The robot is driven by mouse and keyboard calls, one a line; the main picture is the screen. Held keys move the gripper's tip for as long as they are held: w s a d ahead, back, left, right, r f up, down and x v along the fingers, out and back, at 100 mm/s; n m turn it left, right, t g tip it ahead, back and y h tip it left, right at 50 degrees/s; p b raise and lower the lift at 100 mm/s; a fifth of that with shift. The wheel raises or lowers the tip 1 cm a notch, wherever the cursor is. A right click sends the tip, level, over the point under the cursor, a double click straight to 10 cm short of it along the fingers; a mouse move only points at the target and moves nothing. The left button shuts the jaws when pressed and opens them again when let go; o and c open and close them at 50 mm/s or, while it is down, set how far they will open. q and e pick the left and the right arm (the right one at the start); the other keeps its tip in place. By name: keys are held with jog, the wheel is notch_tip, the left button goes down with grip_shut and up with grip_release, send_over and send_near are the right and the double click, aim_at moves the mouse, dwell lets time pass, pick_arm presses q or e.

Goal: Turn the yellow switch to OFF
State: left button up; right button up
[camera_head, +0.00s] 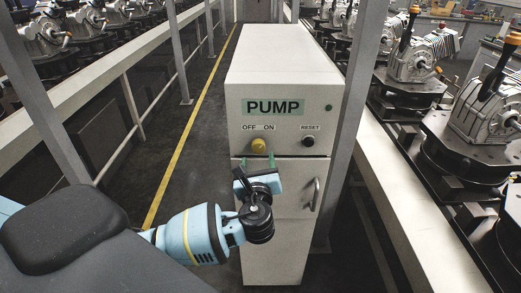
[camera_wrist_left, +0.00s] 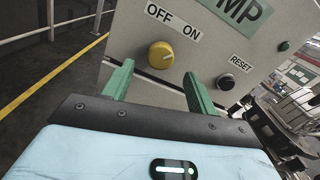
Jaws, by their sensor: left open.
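The yellow switch (camera_head: 259,145) is a round knob on the front of the white pump cabinet (camera_head: 284,75), under the OFF and ON labels. In the left wrist view the yellow switch (camera_wrist_left: 161,55) shows a short pale mark pointing toward the ON label (camera_wrist_left: 193,32). My left gripper (camera_head: 256,165) is just below the switch in the head view. Its two green fingers (camera_wrist_left: 158,88) are apart and empty, with the switch beyond them and between them in the picture. A gap seems to remain between fingertips and knob. My right gripper is not in view.
A black RESET button (camera_head: 308,142) sits right of the switch, with a small dark green round part (camera_head: 328,108) above it. A cabinet handle (camera_head: 315,194) is lower right. Grey posts (camera_head: 353,90) and conveyors with engines (camera_head: 420,55) flank the cabinet. Floor at left is open.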

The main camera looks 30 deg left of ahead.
aim_at(259, 149)
pick_arm(q)
jog(key=shift+x, duration=3.05)
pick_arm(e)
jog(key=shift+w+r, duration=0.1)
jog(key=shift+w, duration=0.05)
pick_arm(q)
jog(key=shift+d, duration=0.1)
jog(key=c, duration=1)
